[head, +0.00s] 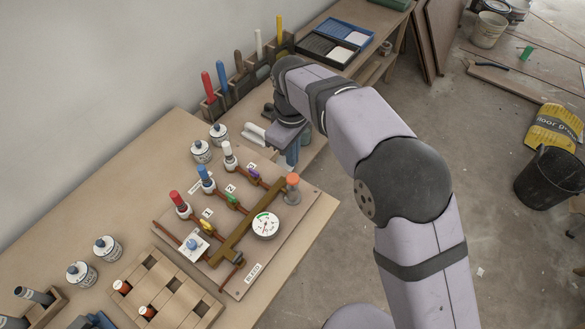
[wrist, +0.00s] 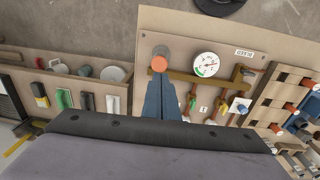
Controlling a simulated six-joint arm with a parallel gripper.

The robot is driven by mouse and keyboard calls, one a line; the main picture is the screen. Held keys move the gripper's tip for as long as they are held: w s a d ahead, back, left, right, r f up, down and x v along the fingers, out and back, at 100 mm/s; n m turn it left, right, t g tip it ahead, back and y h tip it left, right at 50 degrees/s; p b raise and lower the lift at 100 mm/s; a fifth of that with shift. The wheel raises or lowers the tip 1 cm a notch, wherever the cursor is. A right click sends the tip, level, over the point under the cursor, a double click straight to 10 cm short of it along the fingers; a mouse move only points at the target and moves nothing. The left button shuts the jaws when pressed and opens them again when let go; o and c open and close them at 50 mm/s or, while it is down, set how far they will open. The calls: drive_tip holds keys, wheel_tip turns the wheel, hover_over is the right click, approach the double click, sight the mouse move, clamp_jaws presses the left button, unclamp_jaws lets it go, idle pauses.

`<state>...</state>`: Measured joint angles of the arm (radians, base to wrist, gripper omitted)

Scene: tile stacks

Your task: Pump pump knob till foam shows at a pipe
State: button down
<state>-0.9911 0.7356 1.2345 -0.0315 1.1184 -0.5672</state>
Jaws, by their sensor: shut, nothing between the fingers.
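The orange-topped pump knob (head: 292,180) stands at the right end of a brown manifold pipe (head: 240,225) on a board. It also shows in the wrist view (wrist: 160,63). My gripper (head: 291,163) points down just above or beside the knob, shut and empty. In the wrist view, its blue fingers (wrist: 161,82) end close to the knob; I cannot tell whether they touch. Branch pipes with red (head: 177,199), blue (head: 205,174) and white (head: 227,149) tops rise behind coloured valves. I can make out no clear foam at any pipe.
A round gauge (head: 265,225) and a "BLEED" label (head: 253,273) are on the board. A white block with a pale blue knob (head: 193,246) sits at its left. White tins (head: 201,151) and a wooden rack (head: 165,290) stand nearby. The bench edge is close on the right.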

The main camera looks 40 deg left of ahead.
drive_tip(key=shift+s+r+b, duration=0.1)
drive_tip(key=shift+r+b, duration=0.25)
drive_tip(key=shift+r, duration=1.5)
drive_tip(key=shift+d, duration=0.15)
